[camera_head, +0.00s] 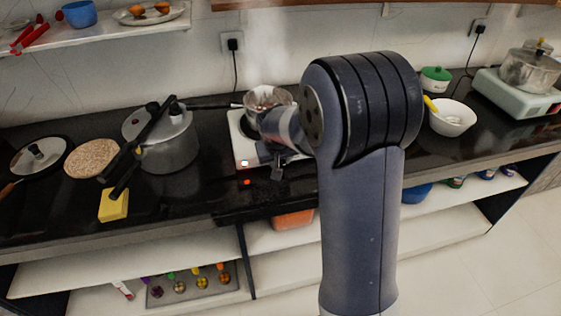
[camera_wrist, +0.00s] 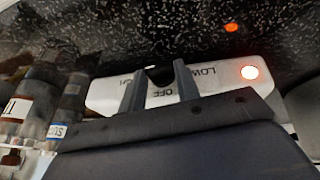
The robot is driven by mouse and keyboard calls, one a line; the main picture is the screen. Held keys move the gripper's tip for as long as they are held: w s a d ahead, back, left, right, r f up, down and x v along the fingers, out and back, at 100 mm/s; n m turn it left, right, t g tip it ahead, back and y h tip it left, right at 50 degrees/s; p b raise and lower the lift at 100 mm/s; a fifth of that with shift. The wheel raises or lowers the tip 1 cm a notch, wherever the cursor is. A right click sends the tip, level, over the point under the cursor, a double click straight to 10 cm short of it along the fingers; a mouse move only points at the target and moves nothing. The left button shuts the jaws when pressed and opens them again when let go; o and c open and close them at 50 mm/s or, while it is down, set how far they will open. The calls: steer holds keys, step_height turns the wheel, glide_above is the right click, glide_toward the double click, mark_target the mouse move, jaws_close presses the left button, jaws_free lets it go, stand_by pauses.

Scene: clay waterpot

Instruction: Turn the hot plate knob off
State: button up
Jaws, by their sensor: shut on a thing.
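The white hot plate (camera_head: 242,151) stands on the black counter with a small pot (camera_head: 268,97) on it. Its front panel (camera_wrist: 105,95) fills the middle of the wrist view, with LOW and OFF lettering. An indicator light (camera_wrist: 249,72) glows at the panel's right end. My gripper (camera_wrist: 159,78) is at the panel, its two fingers shut on the dark knob (camera_wrist: 158,71), which shows only in part between them. The knob's pointer setting cannot be read. In the head view my gripper (camera_head: 277,167) is at the hot plate's front, and my arm covers its right side.
A pressure cooker (camera_head: 168,148) stands left of the hot plate, near a yellow sponge (camera_head: 114,205). A white bowl (camera_head: 451,118) is on the right. A shelf (camera_head: 125,260) runs below the counter. An orange reflection (camera_head: 247,182) shows on the counter before the hot plate.

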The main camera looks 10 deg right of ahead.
steer(key=h+b, duration=0.2)
steer(key=b, duration=0.1)
steer(key=a+f+n+h+b, duration=0.1)
steer(key=h+b, duration=0.1)
steer(key=b, duration=0.2)
steer(key=shift+a+f, duration=0.1)
steer(key=shift+a, duration=0.05)
steer(key=h+b, duration=0.3)
steer(key=shift+a+f+n, duration=0.1)
steer(key=shift+a+n, duration=0.2)
steer(key=shift+a+n+t+h+b, duration=0.1)
steer(key=shift+n+t+h+b, duration=0.25)
steer(key=shift+h+b, duration=0.8)
steer(key=shift+h, duration=0.25)
steer(key=o, duration=1)
